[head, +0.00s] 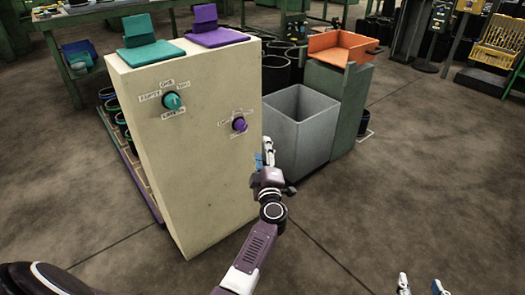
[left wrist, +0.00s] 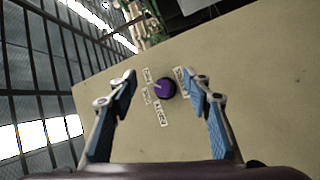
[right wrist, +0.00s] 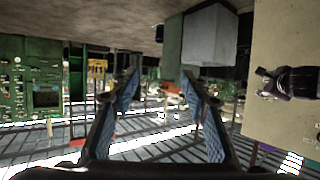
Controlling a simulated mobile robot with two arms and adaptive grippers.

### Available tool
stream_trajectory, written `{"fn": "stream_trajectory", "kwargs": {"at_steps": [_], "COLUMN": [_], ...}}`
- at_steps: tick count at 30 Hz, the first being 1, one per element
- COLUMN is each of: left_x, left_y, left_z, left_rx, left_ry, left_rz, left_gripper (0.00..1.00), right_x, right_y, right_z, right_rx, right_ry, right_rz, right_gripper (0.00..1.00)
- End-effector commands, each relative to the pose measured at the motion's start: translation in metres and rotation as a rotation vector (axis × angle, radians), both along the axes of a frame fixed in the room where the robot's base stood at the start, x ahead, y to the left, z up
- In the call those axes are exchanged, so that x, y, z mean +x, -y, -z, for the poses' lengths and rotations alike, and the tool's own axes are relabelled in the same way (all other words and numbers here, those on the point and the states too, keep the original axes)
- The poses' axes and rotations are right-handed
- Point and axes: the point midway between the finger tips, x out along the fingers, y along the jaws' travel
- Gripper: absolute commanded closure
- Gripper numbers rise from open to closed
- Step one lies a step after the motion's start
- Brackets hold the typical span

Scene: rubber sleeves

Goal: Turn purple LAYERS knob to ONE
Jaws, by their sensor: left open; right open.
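The purple knob (head: 239,124) is on the front of a cream cabinet (head: 190,200), right of and below a teal knob (head: 172,101). Small white labels surround it, too small to read. In the left wrist view the purple knob (left wrist: 165,88) shows a pale mark toward its upper left edge. My left gripper (head: 265,152) is open, in front of the cabinet to the right of the knob in the head view. In its wrist view the knob appears between the spread fingers, untouched as far as I can tell. My right gripper (head: 420,283) is open and empty at the bottom right.
A grey bin (head: 300,140) stands right of the cabinet, beside a green stand (head: 335,105) with an orange tray (head: 342,46). Teal and purple holders (head: 217,37) sit on the cabinet top. The floor at right is clear.

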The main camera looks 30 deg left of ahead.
Motion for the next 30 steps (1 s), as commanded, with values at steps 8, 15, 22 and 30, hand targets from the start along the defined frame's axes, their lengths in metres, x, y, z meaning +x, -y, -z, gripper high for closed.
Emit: {"fn": "stream_trajectory", "kwargs": {"at_steps": [8,15,22,30], "left_x": [-0.003,-0.008,-0.012,-0.022], "left_y": [-0.016,-0.040,-0.051,-0.082], "left_z": [-0.017,-0.057,-0.064,-0.042], "left_rx": [0.185,0.829,1.487,2.217], "left_ry": [-0.034,-0.191,-0.396,-0.668], "left_rz": [0.005,0.041,0.077,0.104], "left_gripper": [0.54,0.54,0.54,0.54], "right_x": [-0.007,-0.034,-0.072,-0.122], "right_y": [0.003,0.016,0.029,0.046], "right_z": [0.009,0.041,0.069,0.092], "right_rx": [-0.013,-0.058,-0.102,-0.149], "right_ry": [-0.055,-0.246,-0.446,-0.670], "right_rz": [0.003,0.018,0.032,0.049], "right_gripper": [0.58,0.58,0.58,0.58]}}
